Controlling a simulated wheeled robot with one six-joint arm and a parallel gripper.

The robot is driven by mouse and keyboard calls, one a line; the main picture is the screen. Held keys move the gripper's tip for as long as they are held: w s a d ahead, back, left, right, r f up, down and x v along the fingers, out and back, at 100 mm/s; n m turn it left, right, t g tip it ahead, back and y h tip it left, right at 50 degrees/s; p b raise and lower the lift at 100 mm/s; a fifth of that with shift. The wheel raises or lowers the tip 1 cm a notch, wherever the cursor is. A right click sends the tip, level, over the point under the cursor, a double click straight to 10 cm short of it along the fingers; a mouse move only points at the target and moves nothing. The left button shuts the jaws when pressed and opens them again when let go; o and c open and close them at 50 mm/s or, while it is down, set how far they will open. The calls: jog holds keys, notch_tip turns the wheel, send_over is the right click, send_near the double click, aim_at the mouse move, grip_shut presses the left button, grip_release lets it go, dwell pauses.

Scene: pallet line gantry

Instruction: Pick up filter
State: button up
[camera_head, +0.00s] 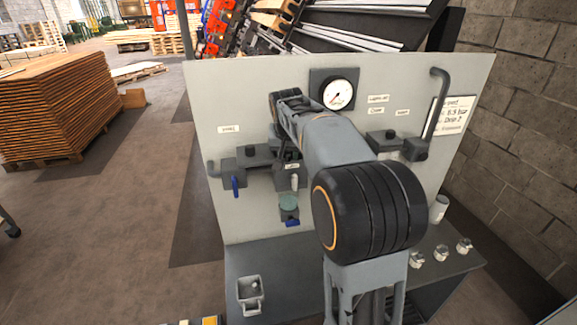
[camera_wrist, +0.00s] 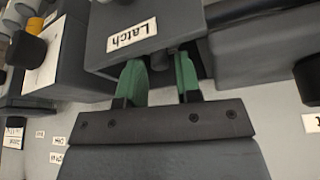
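My gripper (camera_wrist: 160,80) shows in the wrist view with two green fingers apart, below a dark block (camera_wrist: 120,60) labelled "Latch". A dark rounded part of the fixture lies between or just behind the fingers; I cannot tell if they touch it. In the head view my arm covers most of the gripper, near the panel's middle. A greenish bowl (camera_head: 289,203) hangs below the dark fittings there. Small pale cylinders (camera_head: 441,254) stand on the right of the shelf, with a taller white one (camera_head: 438,208) behind. I cannot tell which is the filter.
The grey panel (camera_head: 222,100) carries a round gauge (camera_head: 339,95), pipes and a blue-handled valve (camera_head: 235,187). A small open grey container (camera_head: 250,297) is on the shelf's left. A block wall (camera_head: 530,150) stands at right; stacked wooden boards (camera_head: 65,110) are at left beyond open floor.

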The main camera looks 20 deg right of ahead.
jog(key=shift+f, duration=0.3)
grip_shut()
jog(key=shift+r, duration=0.1)
